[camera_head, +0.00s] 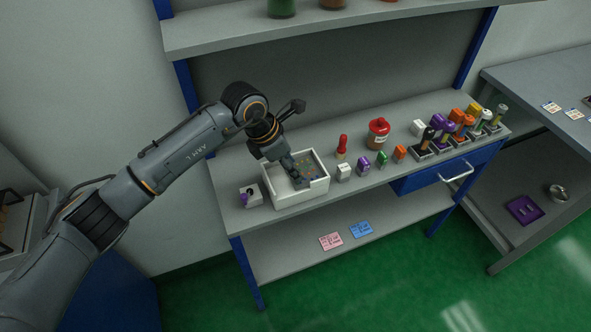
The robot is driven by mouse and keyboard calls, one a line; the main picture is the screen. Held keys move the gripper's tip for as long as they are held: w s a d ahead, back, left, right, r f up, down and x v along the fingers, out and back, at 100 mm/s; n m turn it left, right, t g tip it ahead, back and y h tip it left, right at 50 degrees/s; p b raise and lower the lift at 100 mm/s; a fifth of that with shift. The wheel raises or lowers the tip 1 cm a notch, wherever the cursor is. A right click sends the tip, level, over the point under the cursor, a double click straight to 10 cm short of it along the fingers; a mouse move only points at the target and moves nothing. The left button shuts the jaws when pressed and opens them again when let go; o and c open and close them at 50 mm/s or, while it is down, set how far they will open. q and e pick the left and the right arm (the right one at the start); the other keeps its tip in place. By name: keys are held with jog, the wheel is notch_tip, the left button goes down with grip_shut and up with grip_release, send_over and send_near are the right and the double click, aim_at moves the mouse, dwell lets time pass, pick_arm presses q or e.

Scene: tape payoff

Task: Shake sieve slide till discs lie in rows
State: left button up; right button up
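A white open box (300,198) stands on the workbench. Small coloured specks, which may be the discs, show on its floor at the right; they are too small to tell whether they lie in rows. My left gripper (301,182) reaches down into the box from above, and its fingers hide part of the inside. I cannot tell whether its fingers are open or shut, or whether they touch anything. I cannot make out a separate sieve slide. My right gripper is not in view.
A small grey block with a purple part (250,197) sits left of the box. A white cube (343,172), a red-topped stamp (342,147) and a red jar (378,132) stand to its right. Several coloured-handled tools (465,122) fill the bench's right end. A shelf (330,30) hangs above.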

pick_arm(q)
jog(key=v, duration=0.8)
jog(key=shift+r, duration=0.25)
